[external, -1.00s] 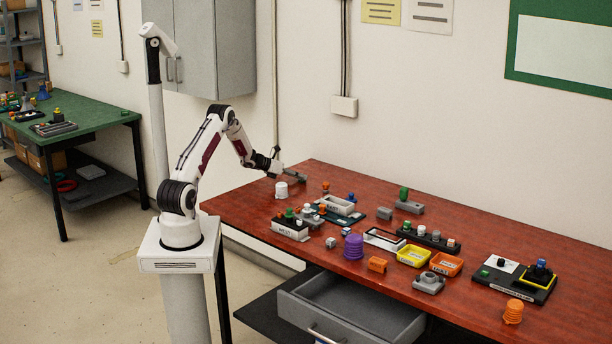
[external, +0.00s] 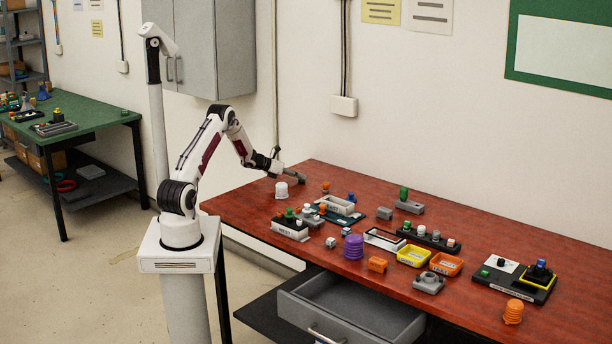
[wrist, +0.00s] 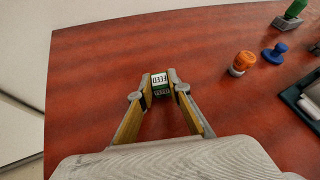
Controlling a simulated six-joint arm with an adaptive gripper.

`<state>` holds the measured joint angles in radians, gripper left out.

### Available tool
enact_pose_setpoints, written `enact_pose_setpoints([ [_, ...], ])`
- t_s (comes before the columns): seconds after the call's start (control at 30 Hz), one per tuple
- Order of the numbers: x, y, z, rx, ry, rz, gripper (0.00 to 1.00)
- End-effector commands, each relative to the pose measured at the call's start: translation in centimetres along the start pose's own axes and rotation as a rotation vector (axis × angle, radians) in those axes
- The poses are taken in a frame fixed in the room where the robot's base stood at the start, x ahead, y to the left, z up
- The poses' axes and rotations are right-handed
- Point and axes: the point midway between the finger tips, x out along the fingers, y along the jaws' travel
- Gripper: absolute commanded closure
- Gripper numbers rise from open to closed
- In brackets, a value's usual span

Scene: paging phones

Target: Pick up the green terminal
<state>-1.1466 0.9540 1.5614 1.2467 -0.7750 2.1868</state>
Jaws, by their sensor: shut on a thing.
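The green terminal (wrist: 160,89), a small green block with a white, lettered face, sits between my fingertips in the wrist view. My gripper (wrist: 159,86) is shut on it, with one finger touching each side. The red-brown table shows behind and around the terminal; I cannot tell whether it touches the surface. In the external view my gripper (external: 301,179) is over the far left end of the table, and the terminal is too small there to make out.
Right of my gripper in the wrist view are an orange knob (wrist: 242,63), a blue knob (wrist: 274,52) and a green piece on a grey block (wrist: 284,23). A white domed piece (external: 281,190) stands near my gripper. Trays and parts crowd the table's middle.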

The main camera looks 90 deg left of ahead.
Motion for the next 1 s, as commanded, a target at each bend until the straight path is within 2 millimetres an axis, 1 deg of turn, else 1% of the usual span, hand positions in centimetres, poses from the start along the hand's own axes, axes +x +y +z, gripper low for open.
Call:
enact_pose_setpoints([
  [0.13,-0.1,-0.1,0.2,0.0,0.0,0.0,0.99],
  [0.27,-0.5,-0.3,0.9,0.001,-0.001,0.0,0.99],
  [0.43,-1.3,-0.7,2.5,0.002,-0.002,0.0,0.99],
  [0.8,-3.5,-2.0,6.8,0.002,-0.002,0.0,0.99],
  [1.0,-4.3,-2.4,8.2,0.001,-0.001,0.0,0.99],
])
